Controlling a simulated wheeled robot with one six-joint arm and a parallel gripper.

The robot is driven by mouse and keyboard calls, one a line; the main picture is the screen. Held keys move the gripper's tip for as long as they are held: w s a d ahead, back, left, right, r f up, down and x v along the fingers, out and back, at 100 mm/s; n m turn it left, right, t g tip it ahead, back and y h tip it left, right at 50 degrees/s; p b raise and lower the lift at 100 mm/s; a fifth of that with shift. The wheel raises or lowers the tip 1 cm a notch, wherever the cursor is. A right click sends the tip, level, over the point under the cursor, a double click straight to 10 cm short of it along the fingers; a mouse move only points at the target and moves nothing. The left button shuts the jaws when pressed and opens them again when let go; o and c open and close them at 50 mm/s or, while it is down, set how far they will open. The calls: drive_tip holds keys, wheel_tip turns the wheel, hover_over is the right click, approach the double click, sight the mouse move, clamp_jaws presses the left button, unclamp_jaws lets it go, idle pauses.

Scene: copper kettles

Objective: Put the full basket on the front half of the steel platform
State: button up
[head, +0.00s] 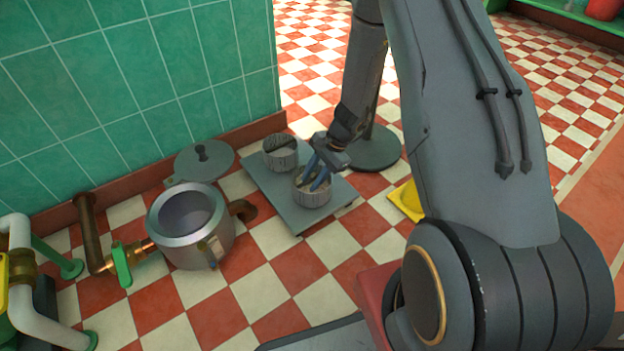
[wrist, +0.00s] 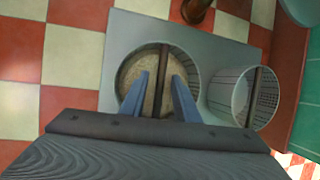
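The full basket (head: 312,199) stands on the nearer part of the steel platform (head: 267,185) in the head view. In the wrist view the full basket (wrist: 124,82) is round, with pale grainy contents and a dark bar handle across its top. My gripper (head: 320,178) is over this basket, and it also shows in the wrist view (wrist: 160,78). Its blue fingers are apart, one on each side of the handle, with gaps visible. A second basket (head: 281,160) stands farther back on the platform; in the wrist view this basket (wrist: 245,97) looks empty.
An open steel kettle (head: 190,252) stands left of the platform, with pipes and a green valve handle (head: 122,264) beside it. A round lid (head: 204,160) is behind the kettle. A green tiled wall (head: 140,80) rises behind. A yellow item (head: 407,201) lies right of the platform.

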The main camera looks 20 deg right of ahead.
drive_tip(key=p+v, duration=0.5)
drive_tip(key=v, duration=0.7)
drive_tip(key=s+a+r+n+g+h, duration=0.1)
drive_tip(key=s+a+r+n, duration=0.4)
drive_tip(key=a+r, duration=0.45)
drive_tip(key=s+a+r+n, duration=0.4)
drive_tip(key=a+r+n, duration=0.1)
drive_tip(key=a+r, duration=0.5)
drive_tip(key=s+a+r+n+h, duration=0.1)
drive_tip(key=s+r+n, duration=0.3)
drive_tip(key=s, duration=0.4)
drive_tip(key=s+a+r+n, duration=0.3)
drive_tip(key=s+r+n, duration=0.1)
drive_tip(key=s, duration=0.5)
drive_tip(key=s+a+r+n+h, duration=0.1)
drive_tip(key=s+a+r+n, duration=0.2)
drive_tip(key=s, duration=0.5)
drive_tip(key=shift+s+r+n+h, duration=0.25)
drive_tip(key=shift+r+n+h, duration=0.05)
drive_tip(key=shift+r+n, duration=0.1)
drive_tip(key=shift+r+p, duration=0.15)
drive_tip(key=shift+p, duration=0.15)
drive_tip(key=shift+r+m+p, duration=0.4)
drive_tip(key=shift+r+p, duration=0.9)
